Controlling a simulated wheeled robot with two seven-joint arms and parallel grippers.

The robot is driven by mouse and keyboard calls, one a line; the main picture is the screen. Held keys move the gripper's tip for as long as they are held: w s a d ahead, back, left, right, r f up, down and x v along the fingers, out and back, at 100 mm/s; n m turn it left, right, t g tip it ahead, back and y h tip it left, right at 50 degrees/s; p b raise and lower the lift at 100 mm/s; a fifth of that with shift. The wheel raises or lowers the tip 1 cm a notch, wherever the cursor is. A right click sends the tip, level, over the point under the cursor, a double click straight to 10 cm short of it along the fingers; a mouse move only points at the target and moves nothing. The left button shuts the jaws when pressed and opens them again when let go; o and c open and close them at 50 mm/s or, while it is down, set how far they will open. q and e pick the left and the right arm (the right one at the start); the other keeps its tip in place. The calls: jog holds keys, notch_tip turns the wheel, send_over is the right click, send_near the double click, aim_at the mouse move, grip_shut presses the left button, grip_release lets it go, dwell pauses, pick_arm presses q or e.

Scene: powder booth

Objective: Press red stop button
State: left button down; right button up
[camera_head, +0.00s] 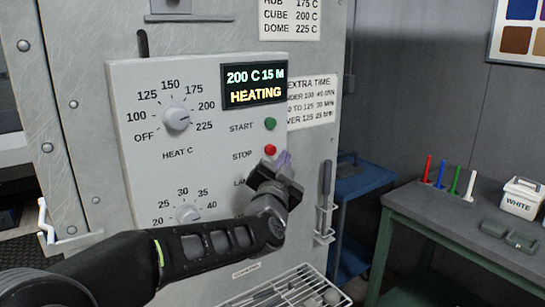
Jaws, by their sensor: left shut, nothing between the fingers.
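The red stop button (270,150) sits on the grey control panel (128,75), to the right of the word STOP. The green start button (270,124) is just above it. The display (254,85) reads 200 C 15 M, HEATING. My left gripper (283,160) is shut and empty, with its tips close to the red button, just below and right of it in the picture. I cannot tell whether the tips touch the panel. The gripper hides the controls below the stop button, beside a partly covered label. My right gripper is not in view.
The heat dial (177,118) is on the panel's left, with a second dial (188,213) below. A wire rack (290,291) is under the panel. A green-framed table (450,225) at right holds coloured sticks, a white box (521,198) and grey blocks. A blue cart (362,180) stands behind.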

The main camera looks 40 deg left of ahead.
pick_arm(q)
jog(key=shift+w+a, duration=0.2)
jog(key=shift+a, duration=0.55)
jog(key=shift+a, duration=0.15)
dwell(1.4)
jog(key=shift+w+a+b, duration=0.1)
jog(key=shift+a+b, duration=0.15)
jog(key=shift+b, duration=0.1)
jog(key=shift+w+a, duration=0.1)
jog(key=shift+a, duration=0.35)
dwell(0.6)
dwell(0.4)
jog(key=shift+s+d, duration=0.25)
jog(key=shift+d, duration=0.6)
